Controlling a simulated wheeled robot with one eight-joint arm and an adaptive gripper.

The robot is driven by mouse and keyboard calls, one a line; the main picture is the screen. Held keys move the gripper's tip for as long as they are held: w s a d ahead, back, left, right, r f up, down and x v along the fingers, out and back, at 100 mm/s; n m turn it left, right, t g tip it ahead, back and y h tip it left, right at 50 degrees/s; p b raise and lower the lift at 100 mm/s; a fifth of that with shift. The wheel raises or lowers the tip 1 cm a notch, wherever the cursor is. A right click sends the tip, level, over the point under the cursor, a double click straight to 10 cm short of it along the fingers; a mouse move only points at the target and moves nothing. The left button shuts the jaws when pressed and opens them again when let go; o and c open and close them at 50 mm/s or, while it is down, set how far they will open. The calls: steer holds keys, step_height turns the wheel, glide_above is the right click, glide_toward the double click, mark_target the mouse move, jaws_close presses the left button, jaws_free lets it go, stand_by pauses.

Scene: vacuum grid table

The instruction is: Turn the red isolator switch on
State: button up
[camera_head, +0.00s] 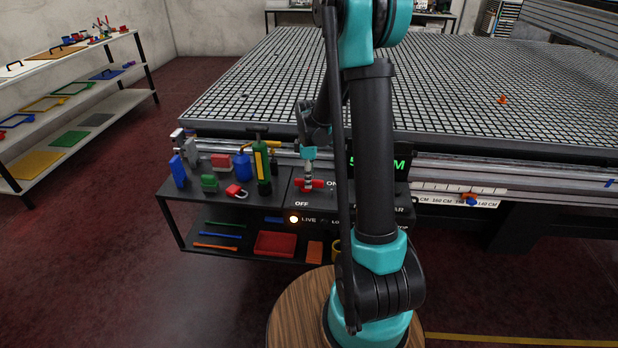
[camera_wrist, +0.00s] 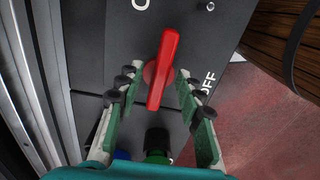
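The red isolator switch (camera_head: 309,185) sits on a dark panel at the table's near side. In the wrist view its red bar handle (camera_wrist: 165,60) runs nearly up and down, tilted slightly. The OFF label (camera_wrist: 208,83) is right of the handle, and a cut-off label starting with O (camera_wrist: 140,4) is above it. My gripper (camera_wrist: 157,80) is open, with one finger on each side of the handle's lower part. In the head view my gripper (camera_head: 308,154) points down above the switch.
A lit lamp (camera_head: 294,219) glows beside LIVE. My arm hides part of the panel and the green display (camera_head: 399,165). The grid table (camera_head: 440,90) lies behind.

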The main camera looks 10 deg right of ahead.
steer(key=shift+r, duration=0.15)
step_height(320, 180, up, 12)
stand_by(0.6)
steer(key=s+d+f+m+t, duration=0.1)
steer(key=s+f+m+t, duration=0.1)
steer(key=s+m, duration=0.5)
steer(key=s+d+f+m+t, duration=0.1)
steer(key=s+f+m, duration=0.4)
steer(key=s, duration=1.1)
steer(key=m+t, duration=0.1)
steer(key=m, duration=0.1)
steer(key=shift+d+f+m, duration=0.25)
steer(key=shift+d+m, duration=0.05)
